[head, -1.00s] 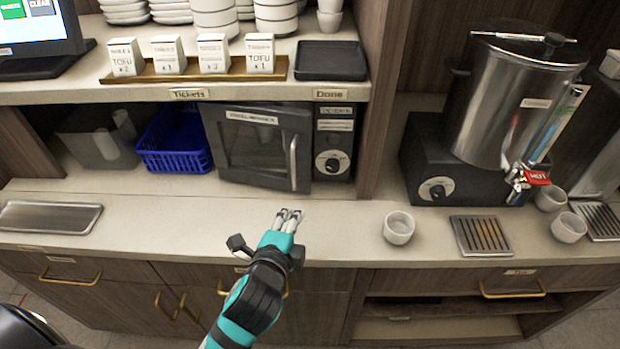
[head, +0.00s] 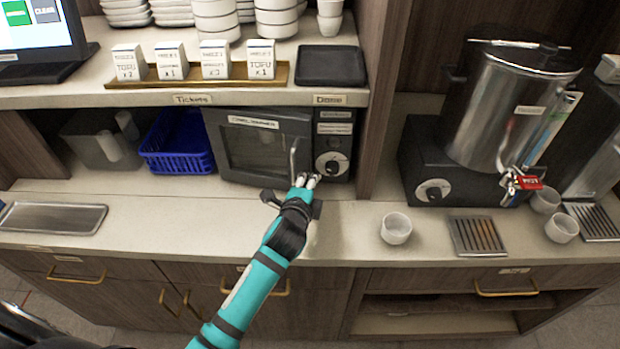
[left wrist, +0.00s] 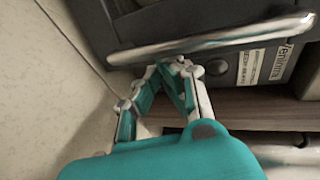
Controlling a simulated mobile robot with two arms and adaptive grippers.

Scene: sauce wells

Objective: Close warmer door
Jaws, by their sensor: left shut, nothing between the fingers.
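The warmer (head: 333,140) is a dark box under the shelf, with a dial on its right side. Its windowed door (head: 258,150) looks nearly flush with the body; I cannot tell if a small gap is left. The door's silver handle (head: 293,158) is upright near its right edge. My left gripper (head: 305,179) is shut and empty, at the door's lower right corner by the handle's lower end. In the left wrist view, the fingertips (left wrist: 172,66) are right by the handle bar (left wrist: 215,40); contact is unclear. My right gripper is not in view.
A blue basket (head: 178,145) stands left of the warmer. A wooden post (head: 378,110) is to its right. A white cup (head: 396,228) and a drip tray (head: 477,236) are on the counter, before the large urn (head: 500,120).

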